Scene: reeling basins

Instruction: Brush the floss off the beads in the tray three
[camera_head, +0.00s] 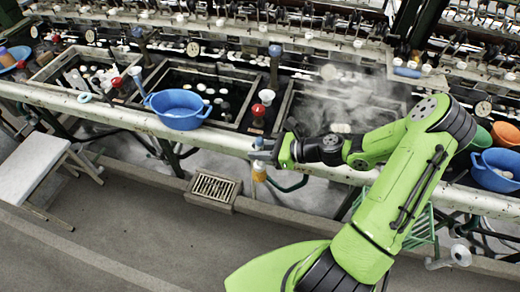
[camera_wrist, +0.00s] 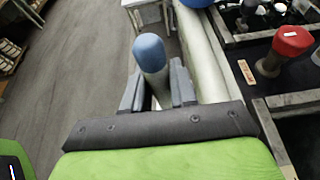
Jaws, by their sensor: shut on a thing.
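My gripper (camera_head: 263,154) is shut on an upright thing with a rounded blue end (camera_wrist: 149,52), held between both fingers in the wrist view. In the head view its tan lower part (camera_head: 259,173) hangs below the gripper, in front of the white rail. Dark basins lie behind the rail: a left one (camera_head: 45,77), a middle one (camera_head: 145,72) and a right one (camera_head: 284,108). White rounded pieces sit in them, and steam rises over the right one. I cannot tell which is tray three, nor make out floss.
A blue bowl (camera_head: 178,112) rests on the white rail (camera_head: 225,138). A red-topped post (camera_head: 266,98) stands between basins; a red top also shows in the wrist view (camera_wrist: 291,40). A pale stool (camera_head: 32,165) stands left. Blue (camera_head: 497,172) and orange (camera_head: 506,134) bowls sit right. The floor is mostly clear.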

